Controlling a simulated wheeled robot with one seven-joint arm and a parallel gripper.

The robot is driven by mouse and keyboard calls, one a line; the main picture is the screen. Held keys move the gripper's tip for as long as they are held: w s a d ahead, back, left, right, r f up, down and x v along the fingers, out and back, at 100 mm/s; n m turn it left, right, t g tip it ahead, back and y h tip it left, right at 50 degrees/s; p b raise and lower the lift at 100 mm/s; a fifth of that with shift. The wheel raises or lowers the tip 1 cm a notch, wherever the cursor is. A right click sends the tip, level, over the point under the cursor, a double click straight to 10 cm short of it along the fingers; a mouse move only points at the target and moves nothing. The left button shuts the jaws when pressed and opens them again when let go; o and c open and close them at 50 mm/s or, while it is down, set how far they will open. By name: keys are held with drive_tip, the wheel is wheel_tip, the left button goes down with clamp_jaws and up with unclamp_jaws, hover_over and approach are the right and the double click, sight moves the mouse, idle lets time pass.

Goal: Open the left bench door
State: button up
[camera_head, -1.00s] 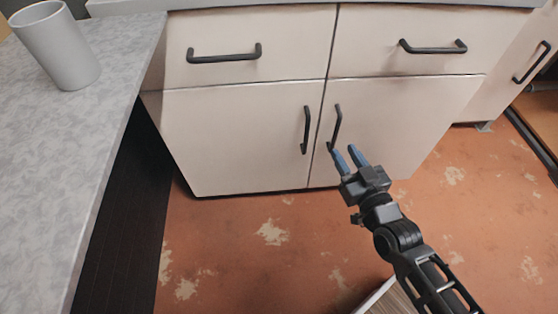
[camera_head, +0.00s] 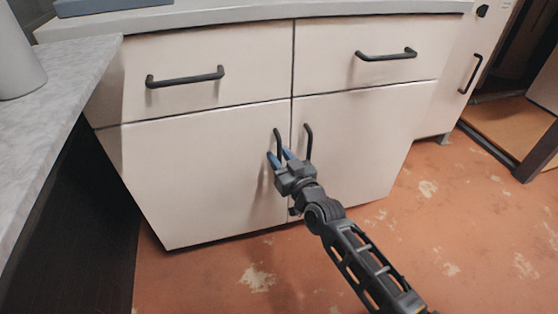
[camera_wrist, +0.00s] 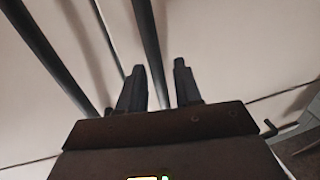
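The left bench door (camera_head: 195,175) is a pale panel, closed flush in the cabinet front. Its dark vertical bar handle (camera_head: 277,138) is near its right edge. In the wrist view, the handle bar (camera_wrist: 149,42) runs down between the two open fingers (camera_wrist: 158,68). I cannot tell whether either finger touches it. Part of the bar is hidden behind the gripper.
The right door (camera_head: 355,140) has its own handle (camera_head: 309,142) close beside my gripper. Two drawers with bar handles sit above, the left drawer (camera_head: 200,50) among them. A grey counter (camera_head: 40,120) juts out at left. The reddish floor (camera_head: 420,230) in front is clear.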

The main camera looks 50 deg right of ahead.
drive_tip(key=shift+w+d, duration=0.1)
drive_tip(key=shift+w, duration=0.15)
clamp_jaws()
idle(0.5)
